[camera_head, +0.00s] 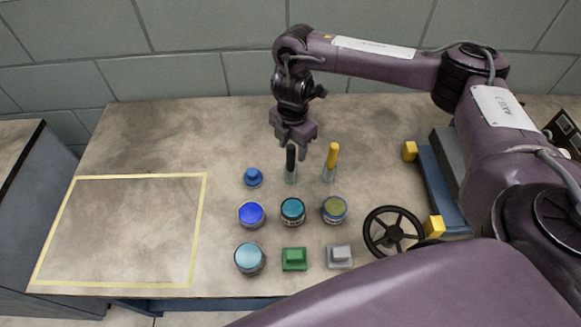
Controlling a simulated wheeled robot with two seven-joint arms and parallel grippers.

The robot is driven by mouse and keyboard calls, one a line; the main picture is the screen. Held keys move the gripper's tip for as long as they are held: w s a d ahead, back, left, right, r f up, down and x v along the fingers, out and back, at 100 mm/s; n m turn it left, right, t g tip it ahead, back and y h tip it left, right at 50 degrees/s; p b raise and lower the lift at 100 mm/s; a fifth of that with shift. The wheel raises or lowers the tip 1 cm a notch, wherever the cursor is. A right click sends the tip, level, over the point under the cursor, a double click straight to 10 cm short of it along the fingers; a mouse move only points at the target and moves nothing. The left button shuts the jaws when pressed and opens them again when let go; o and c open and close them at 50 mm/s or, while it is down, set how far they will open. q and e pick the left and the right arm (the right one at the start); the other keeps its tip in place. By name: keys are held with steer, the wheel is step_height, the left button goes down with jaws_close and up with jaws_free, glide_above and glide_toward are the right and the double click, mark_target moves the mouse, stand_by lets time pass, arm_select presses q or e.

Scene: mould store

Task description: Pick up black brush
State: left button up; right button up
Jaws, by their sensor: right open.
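The black brush (291,160) stands upright in the back row of the objects on the table, its dark handle up and its lower part pale. My right gripper (291,148) is open at the top of the black brush, pointing down. Its fingers appear on either side of the handle's top; I cannot tell whether they touch it. A yellow-handled brush (332,157) stands just to the right of it. My left gripper is not in view.
A blue knobbed item (253,177) is left of the brushes. Several cans, such as the teal one (292,210), and green (294,259) and grey (339,256) blocks stand in front. A black handwheel (393,231) is at right. The yellow-taped area (120,232) is empty.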

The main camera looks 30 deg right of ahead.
mark_target(291, 154)
steer(key=f, duration=0.2)
steer(key=f+b, duration=0.1)
steer(key=shift+w+a+f, duration=0.1)
steer(key=shift+w+f, duration=0.05)
steer(key=shift+w, duration=0.1)
steer(key=shift+f, duration=0.4)
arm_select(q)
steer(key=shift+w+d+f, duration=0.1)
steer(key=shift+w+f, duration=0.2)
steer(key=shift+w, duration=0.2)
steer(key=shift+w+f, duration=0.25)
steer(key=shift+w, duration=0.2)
arm_select(e)
steer(key=shift+r, duration=0.1)
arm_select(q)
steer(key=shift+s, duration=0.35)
arm_select(e)
jaws_close()
